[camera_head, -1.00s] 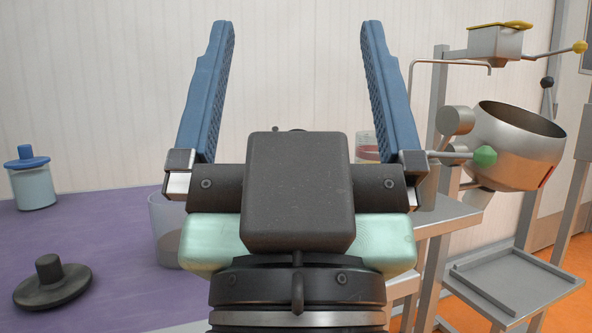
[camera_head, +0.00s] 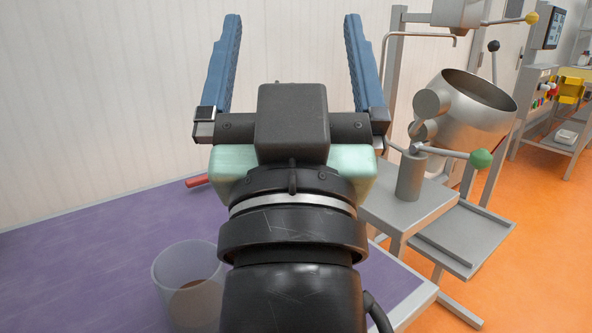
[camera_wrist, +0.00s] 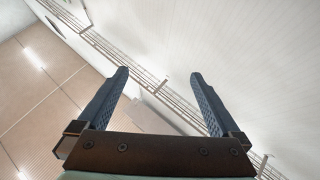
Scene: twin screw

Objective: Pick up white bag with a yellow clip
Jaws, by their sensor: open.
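My gripper (camera_head: 290,70) is raised in the middle of the head view, its two blue fingers pointing up and wide apart with nothing between them. In the wrist view my gripper (camera_wrist: 160,95) is also open and empty, facing the upper wall and ceiling. I see no white bag and no yellow clip in either view. My arm and gripper hide part of the table and of the area behind it.
A purple-topped table (camera_head: 90,250) fills the lower left. A clear container (camera_head: 190,285) with brown content stands on it, beside my arm. A red stick-like thing (camera_head: 196,181) shows behind. A metal machine with a tilted bowl (camera_head: 465,120) stands right, with orange floor (camera_head: 545,230) beyond.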

